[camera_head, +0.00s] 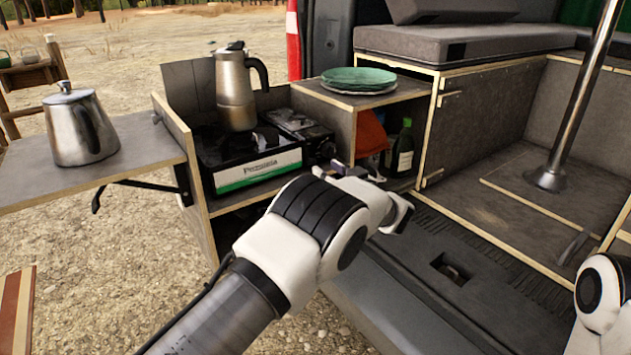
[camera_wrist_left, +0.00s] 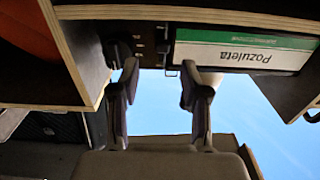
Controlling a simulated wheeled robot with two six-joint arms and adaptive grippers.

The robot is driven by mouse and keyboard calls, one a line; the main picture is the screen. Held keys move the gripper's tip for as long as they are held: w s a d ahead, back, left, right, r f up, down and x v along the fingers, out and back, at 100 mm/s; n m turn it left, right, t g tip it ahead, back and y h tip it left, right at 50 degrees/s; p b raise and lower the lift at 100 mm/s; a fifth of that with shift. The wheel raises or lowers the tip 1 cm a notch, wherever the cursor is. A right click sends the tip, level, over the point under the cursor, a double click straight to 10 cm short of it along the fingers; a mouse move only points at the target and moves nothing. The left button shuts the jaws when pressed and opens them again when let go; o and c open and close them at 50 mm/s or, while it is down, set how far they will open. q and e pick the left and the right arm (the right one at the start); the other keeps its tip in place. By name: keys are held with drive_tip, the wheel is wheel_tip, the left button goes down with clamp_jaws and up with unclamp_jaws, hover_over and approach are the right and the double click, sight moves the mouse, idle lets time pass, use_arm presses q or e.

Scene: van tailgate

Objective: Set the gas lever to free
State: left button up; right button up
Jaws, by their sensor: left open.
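The portable gas stove (camera_head: 255,160) has a black top and a green-and-white front label. Its label (camera_wrist_left: 240,50) appears upside down in the left wrist view. The stove's dark control end (camera_head: 305,128) is on its right side. A dark panel with small fittings (camera_wrist_left: 158,42) shows beyond the fingers in the wrist view; I cannot tell the gas lever or its setting. My left gripper (camera_wrist_left: 160,75) is open and empty, its fingers apart in front of this panel. In the head view, my own wrist partly hides the left gripper (camera_head: 338,168). My right gripper is out of view.
A moka pot (camera_head: 235,88) stands on the stove. A steel kettle (camera_head: 80,125) is on the side shelf (camera_head: 130,160). Green plates (camera_head: 358,78) sit on the cabinet beside the stove, with a dark bottle (camera_head: 402,150) below. A metal post (camera_head: 580,95) rises at right.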

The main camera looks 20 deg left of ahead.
sight(314, 160)
use_arm(q)
drive_tip(key=b+x, duration=0.2)
drive_tip(key=x, duration=0.2)
drive_tip(key=shift+w+a, duration=0.15)
drive_tip(key=shift+a, duration=0.25)
drive_tip(key=shift+w+a, duration=0.3)
drive_tip(key=shift+a, duration=0.1)
drive_tip(key=shift+r, duration=0.1)
clamp_jaws()
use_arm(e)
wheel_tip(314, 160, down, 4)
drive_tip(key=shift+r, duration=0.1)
